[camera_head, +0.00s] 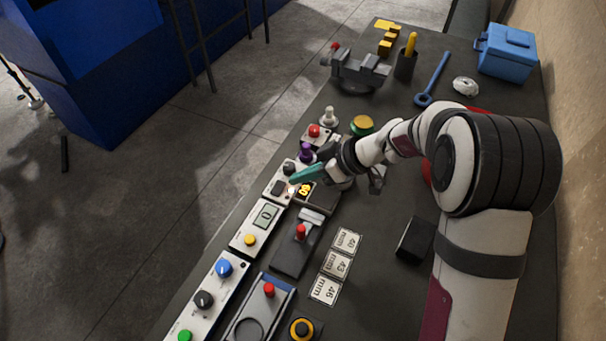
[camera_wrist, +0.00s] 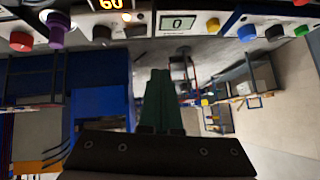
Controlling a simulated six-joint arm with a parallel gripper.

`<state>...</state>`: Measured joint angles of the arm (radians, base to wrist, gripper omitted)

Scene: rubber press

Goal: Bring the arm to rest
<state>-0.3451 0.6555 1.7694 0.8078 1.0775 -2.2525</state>
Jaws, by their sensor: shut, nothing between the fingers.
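My gripper (camera_head: 301,176) has teal fingers and hovers over the row of control panels on the dark bench in the head view. Its fingertips are close to a panel with a dark switch and a lit display (camera_head: 305,189). In the wrist view my gripper (camera_wrist: 160,75) shows its green fingers together, with nothing between them. The fingers point toward the panels along the top of that view, below a display reading 0 (camera_wrist: 178,22). I cannot tell from these views whether the fingertips touch a panel.
Panels with knobs and buttons line the bench's left edge, including a blue knob (camera_head: 224,268). A vise (camera_head: 358,70), a blue box (camera_head: 507,52), a wrench (camera_head: 432,80) and number cards (camera_head: 336,264) also lie on the bench. A black block (camera_head: 415,240) sits beside my arm.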

